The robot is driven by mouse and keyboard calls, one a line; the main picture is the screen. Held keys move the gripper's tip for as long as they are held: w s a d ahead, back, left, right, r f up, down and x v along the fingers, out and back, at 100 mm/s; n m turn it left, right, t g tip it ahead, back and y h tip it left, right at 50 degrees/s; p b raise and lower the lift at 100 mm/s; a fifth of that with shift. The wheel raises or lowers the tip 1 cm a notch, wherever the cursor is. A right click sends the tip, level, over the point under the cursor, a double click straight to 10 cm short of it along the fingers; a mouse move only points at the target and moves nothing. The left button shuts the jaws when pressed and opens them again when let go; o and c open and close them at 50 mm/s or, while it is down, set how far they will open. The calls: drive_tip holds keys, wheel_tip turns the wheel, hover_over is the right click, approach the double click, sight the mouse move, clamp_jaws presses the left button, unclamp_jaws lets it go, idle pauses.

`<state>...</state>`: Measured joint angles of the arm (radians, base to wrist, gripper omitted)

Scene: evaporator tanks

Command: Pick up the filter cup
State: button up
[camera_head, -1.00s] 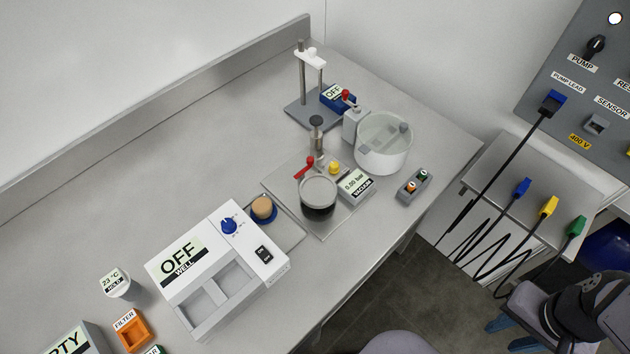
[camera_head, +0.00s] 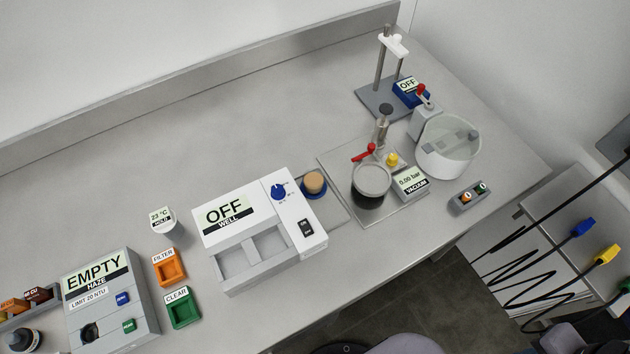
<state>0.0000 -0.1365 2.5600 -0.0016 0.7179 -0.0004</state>
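No object carries the words "filter cup", so I cannot tell for certain which one it is. An orange holder labelled FILTER (camera_head: 171,268) lies on the bench at the left and looks empty. A small white cup labelled 23 °C HOLD (camera_head: 163,221) stands just behind it. A clear round vessel with a dark lower part (camera_head: 371,182) stands on the steel plate of the vacuum unit (camera_head: 409,183). A tan-topped round piece with a blue base (camera_head: 314,184) sits beside the white WELL unit. My gripper is not in view.
The white WELL unit (camera_head: 233,257) reads OFF. Left of it are a green CLEAR holder (camera_head: 183,309) and the HAZE meter (camera_head: 141,306), reading EMPTY. A large clear pot (camera_head: 449,148) and a stand (camera_head: 381,98) are at the right. The back left bench is bare.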

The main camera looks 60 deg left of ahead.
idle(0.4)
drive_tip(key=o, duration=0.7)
